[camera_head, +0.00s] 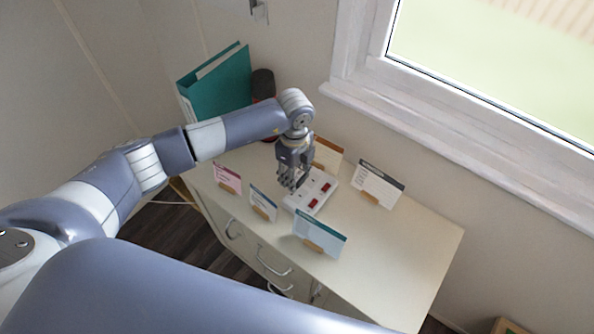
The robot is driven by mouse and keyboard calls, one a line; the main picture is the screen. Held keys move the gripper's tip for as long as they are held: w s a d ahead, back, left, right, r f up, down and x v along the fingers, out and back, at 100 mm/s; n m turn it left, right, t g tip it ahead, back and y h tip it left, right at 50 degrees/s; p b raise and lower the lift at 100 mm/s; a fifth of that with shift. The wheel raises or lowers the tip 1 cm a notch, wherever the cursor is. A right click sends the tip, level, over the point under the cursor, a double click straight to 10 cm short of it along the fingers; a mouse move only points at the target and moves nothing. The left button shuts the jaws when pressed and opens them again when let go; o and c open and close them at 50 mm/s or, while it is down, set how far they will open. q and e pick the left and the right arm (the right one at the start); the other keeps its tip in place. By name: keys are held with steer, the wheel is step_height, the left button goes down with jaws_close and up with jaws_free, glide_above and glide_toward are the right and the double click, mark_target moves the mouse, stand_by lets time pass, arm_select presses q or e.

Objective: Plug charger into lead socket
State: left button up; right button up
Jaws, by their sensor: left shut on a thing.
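The lead socket (318,190), a white block with red switches, lies on top of the cream cabinet among several small cards. My left gripper (293,184) points down at the socket block's left end. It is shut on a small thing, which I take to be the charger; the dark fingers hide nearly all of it. I cannot tell whether it touches the socket or is held just above it. My right gripper is not in view.
Cards stand around the block: pink (228,179), blue-topped (263,204), teal-topped (320,234), dark-topped (377,185) and orange-topped (328,153). A teal binder (221,84) and a dark cylinder (263,85) stand behind. The cabinet top (400,250) is clear at the right.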

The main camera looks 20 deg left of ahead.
arm_select(q)
steer(key=shift+w+d+f+b, duration=0.1)
steer(key=shift+f+b, duration=0.2)
steer(key=shift+f, duration=0.3)
steer(key=shift+w+d+f+b, duration=0.1)
steer(key=shift+f+b, duration=0.2)
steer(key=shift+f, duration=0.3)
step_height(320, 180, down, 2)
steer(key=shift+s+f+b, duration=0.1)
steer(key=shift+f+b, duration=0.1)
steer(key=shift+b, duration=0.75)
steer(key=shift+f, duration=0.3)
steer(key=shift+f+b, duration=0.25)
steer(key=shift+b, duration=0.1)
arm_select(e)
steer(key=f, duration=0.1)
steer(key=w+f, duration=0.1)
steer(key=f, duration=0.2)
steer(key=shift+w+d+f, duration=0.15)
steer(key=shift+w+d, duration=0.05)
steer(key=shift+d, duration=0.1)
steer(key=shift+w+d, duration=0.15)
arm_select(q)
steer(key=shift+r, duration=0.1)
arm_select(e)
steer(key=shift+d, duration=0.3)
